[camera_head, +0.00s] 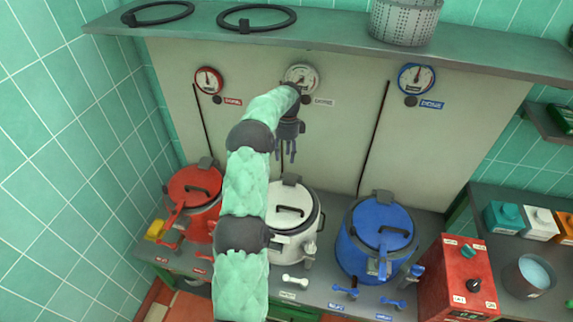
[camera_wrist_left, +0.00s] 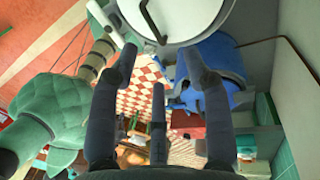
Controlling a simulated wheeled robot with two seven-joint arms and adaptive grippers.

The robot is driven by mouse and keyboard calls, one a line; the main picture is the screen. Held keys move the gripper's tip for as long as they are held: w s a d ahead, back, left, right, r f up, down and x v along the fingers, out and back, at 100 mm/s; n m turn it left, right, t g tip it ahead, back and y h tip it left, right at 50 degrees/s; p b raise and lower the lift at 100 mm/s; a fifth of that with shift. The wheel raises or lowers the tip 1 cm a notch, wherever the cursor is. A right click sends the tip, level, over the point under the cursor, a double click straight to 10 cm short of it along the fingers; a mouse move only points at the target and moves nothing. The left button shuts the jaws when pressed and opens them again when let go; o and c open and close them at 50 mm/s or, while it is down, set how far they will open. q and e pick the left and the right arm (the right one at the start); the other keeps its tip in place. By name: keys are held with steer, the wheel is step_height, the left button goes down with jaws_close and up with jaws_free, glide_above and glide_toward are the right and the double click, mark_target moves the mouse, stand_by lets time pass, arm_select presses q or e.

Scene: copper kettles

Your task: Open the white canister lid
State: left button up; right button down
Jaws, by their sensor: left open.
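The white canister (camera_head: 290,238) stands on the counter between a red and a blue canister. Its white lid (camera_head: 289,210) with a dark handle sits closed on top; a metal latch or tap (camera_head: 309,250) shows at its front right. My arm hides the canister's left side. My left gripper (camera_head: 287,155) hangs above and behind the lid, near the wall panel, fingers downward, open and empty, apart from the lid. In the left wrist view the open fingers (camera_wrist_left: 161,65) show before a white round surface at the top, probably the white lid (camera_wrist_left: 195,14). My right gripper does not show.
The red canister (camera_head: 190,187) and blue canister (camera_head: 370,250) flank the white one. Gauges (camera_head: 301,76) line the panel behind. A shelf (camera_head: 330,31) runs above. A red control box (camera_head: 455,275) stands at the right. Small handles (camera_head: 295,281) lie along the counter front.

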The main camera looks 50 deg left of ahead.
arm_select(q)
steer(key=shift+a+r, duration=0.15)
steer(key=shift+r, duration=0.7)
steer(key=shift+f, duration=0.1)
